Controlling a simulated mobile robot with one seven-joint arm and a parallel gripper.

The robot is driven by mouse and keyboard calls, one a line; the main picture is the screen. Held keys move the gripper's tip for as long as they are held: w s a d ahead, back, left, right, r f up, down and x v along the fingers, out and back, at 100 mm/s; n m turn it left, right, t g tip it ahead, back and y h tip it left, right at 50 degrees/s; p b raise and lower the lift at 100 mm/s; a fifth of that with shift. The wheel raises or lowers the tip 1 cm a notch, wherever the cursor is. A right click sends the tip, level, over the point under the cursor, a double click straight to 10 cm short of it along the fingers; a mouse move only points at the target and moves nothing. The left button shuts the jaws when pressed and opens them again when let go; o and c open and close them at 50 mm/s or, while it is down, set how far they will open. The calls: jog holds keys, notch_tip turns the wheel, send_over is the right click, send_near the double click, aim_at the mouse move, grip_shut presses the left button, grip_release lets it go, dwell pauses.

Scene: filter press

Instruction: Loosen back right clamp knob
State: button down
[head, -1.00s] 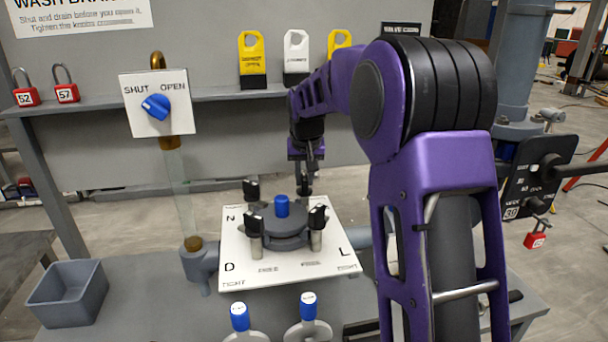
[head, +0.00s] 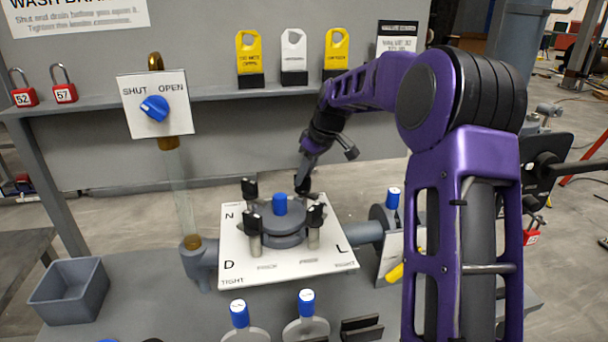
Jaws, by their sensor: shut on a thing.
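The filter press lid (head: 276,222) is a round dark grey cover with a blue cap (head: 280,204) in its middle. It sits on a white plate (head: 330,262) marked N, D, L and TIGHT. Black clamp knobs stand around it: back left (head: 249,188), front left (head: 254,222), front right (head: 315,216) and back right (head: 303,184). My gripper (head: 304,175) reaches down from the upper right, tilted, and is shut on the back right clamp knob. Its fingers partly hide that knob, so the knob's exact turn is hard to see.
Behind stands a grey panel with a SHUT/OPEN blue valve knob (head: 154,108), red padlocks (head: 64,84) and yellow and white tags (head: 250,55). A grey bin (head: 70,290) is at left. A pipe with a blue cap (head: 393,198) is at right.

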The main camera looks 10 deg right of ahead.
jog(key=shift+n+y, duration=0.3)
jog(key=shift+n, duration=0.3)
jog(key=c, duration=0.8)
grip_release()
jog(key=shift+o, duration=0.2)
jog(key=v, duration=1.7)
jog(key=shift+r, duration=0.3)
jog(key=shift+w, duration=0.15)
